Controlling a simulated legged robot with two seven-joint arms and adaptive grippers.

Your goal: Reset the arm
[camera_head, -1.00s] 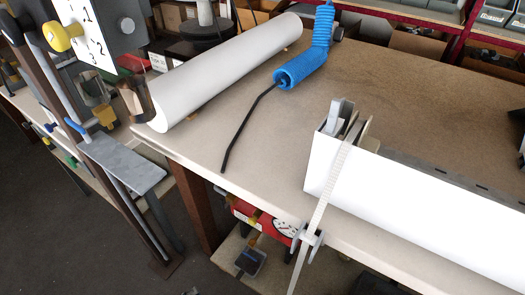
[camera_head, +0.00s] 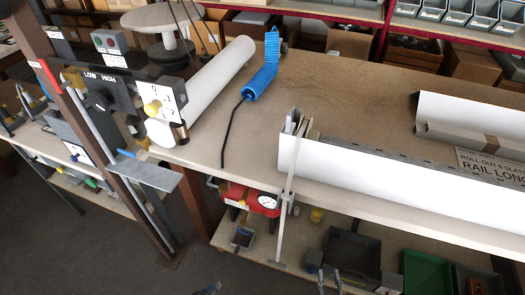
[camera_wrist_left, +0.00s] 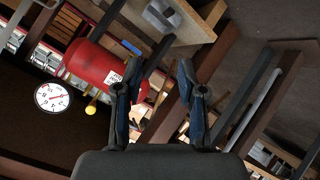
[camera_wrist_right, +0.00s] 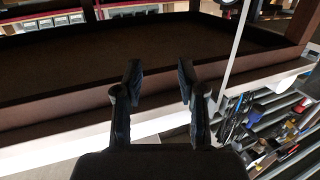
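My left gripper (camera_wrist_left: 155,85) is open in the left wrist view, with nothing between its two fingers. In the head view only a small dark tip of it (camera_head: 210,288) shows at the bottom edge. My right gripper (camera_wrist_right: 157,85) is open and empty in the right wrist view. In the head view its fingertips (camera_head: 329,279) show at the bottom, below the workbench (camera_head: 330,85) and apart from it. Most of both arms is out of the head view.
A long white profile (camera_head: 390,185) lies along the bench's front edge. A white roll (camera_head: 205,90) and blue coiled hose (camera_head: 262,80) lie behind. A red tank (camera_wrist_left: 94,64) shows beside my left gripper. A control post (camera_head: 85,125) stands at left. Dark floor lies in front.

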